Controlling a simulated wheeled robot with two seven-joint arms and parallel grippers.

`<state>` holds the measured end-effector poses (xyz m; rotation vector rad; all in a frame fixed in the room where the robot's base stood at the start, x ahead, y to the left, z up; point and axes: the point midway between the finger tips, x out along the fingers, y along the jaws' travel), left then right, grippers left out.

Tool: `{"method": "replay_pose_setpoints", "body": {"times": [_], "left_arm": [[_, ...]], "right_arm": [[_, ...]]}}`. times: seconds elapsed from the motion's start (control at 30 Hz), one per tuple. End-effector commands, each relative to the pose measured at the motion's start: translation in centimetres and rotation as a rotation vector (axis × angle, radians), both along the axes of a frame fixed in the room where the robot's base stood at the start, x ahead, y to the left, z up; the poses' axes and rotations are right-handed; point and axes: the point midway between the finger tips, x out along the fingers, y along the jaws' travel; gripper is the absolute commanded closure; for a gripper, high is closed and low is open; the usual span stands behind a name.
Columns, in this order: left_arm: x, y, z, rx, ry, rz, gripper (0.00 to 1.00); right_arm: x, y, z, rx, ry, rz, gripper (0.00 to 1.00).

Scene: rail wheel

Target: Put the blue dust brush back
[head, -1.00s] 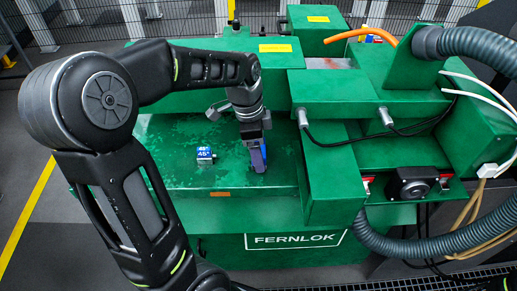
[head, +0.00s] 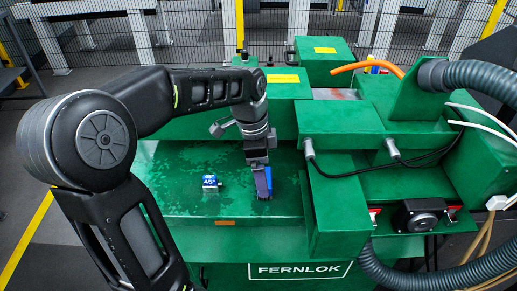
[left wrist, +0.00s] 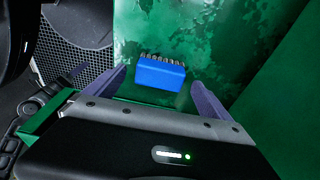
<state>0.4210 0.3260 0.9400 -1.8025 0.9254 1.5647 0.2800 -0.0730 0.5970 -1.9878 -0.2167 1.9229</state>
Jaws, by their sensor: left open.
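The blue dust brush (left wrist: 160,74) lies on the green machine bed (left wrist: 175,30), with its dark bristles toward the top of the left wrist view. In the head view a blue patch of it (head: 268,177) shows just behind the gripper fingers. My left gripper (head: 263,184) points down at the bed, open. In the left wrist view its two purple fingers (left wrist: 160,88) stand apart to either side of the brush. I cannot tell whether they touch it. My right gripper is not in view.
A small blue block marked 45° (head: 210,183) stands on the bed left of the gripper. A green housing (head: 337,205) rises close on the right. A grey hose (head: 480,58) and cables run along the right side. The bed's left part is clear.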

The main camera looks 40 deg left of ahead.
Motion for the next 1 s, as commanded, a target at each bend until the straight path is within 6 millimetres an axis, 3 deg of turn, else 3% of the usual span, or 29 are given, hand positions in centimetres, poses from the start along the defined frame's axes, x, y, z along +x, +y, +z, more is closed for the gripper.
{"method": "replay_pose_setpoints", "body": {"times": [0.2,0.4,1.0], "left_arm": [[-0.3,0.7,4.7,0.001,-0.005,0.002,0.06],[-0.5,1.1,7.7,0.001,-0.003,0.001,0.06],[-0.6,1.1,8.5,0.0,0.0,0.001,0.06]], "right_arm": [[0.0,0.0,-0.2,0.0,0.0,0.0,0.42],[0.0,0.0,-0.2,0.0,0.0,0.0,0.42],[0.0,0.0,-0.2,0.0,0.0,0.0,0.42]]}}
